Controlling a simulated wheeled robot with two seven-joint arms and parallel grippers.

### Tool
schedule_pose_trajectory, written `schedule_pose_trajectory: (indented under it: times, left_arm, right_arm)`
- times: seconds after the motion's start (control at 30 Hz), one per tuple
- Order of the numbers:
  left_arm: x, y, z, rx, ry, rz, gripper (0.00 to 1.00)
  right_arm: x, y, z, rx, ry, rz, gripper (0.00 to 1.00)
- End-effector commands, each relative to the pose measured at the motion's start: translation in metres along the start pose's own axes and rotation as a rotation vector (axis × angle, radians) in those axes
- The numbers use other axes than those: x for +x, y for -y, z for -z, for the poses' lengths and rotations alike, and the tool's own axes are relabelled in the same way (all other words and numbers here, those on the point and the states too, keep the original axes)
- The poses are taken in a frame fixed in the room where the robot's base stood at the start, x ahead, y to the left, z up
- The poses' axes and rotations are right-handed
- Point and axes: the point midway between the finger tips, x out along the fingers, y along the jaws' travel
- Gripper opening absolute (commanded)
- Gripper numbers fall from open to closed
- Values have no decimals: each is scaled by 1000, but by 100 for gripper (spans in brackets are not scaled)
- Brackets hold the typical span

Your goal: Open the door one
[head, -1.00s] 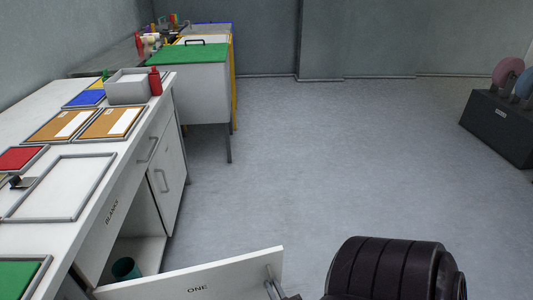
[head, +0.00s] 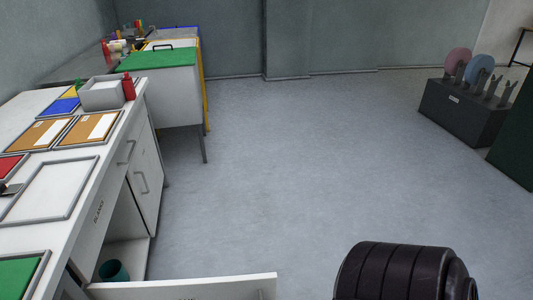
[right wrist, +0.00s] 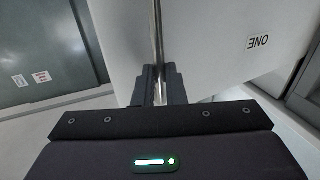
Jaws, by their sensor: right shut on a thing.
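Door one (head: 190,287) is a white panel swung out from the cabinet, its upper edge showing along the bottom of the head view. In the right wrist view the door (right wrist: 220,50) carries the upside-down label ONE. My right gripper (right wrist: 160,90) is shut on the door handle (right wrist: 157,30), a thin grey vertical bar. The handle's top also shows in the head view (head: 261,294). The cabinet opening behind the door holds a teal cup (head: 113,271). My left gripper is not in view.
The white counter (head: 95,175) with trays runs along the left. A second closed door (head: 145,180) is further along. The floor to the right is clear up to a dark disc rack (head: 462,110).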

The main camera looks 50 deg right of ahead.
Motion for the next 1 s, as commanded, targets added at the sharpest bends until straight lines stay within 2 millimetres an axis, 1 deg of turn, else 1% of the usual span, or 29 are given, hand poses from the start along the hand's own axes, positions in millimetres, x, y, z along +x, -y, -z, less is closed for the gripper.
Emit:
schedule_pose_trajectory:
  times: [0.03, 0.1, 0.13, 0.27, 0.3, 1.0]
  left_arm:
    - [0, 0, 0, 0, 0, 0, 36]
    - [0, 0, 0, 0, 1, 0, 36]
    - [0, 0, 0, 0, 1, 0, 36]
    - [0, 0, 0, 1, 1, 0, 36]
    - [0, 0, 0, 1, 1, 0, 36]
    - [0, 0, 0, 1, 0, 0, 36]
  right_arm:
    - [5, 16, 3, 27, -10, 22, 0]
    - [5, 16, 3, 27, -10, 22, 0]
    - [5, 16, 3, 27, -10, 22, 13]
    - [5, 15, 3, 27, -10, 22, 30]
    - [5, 15, 3, 26, -10, 22, 32]
    - [2, 10, 1, 17, -3, 16, 32]
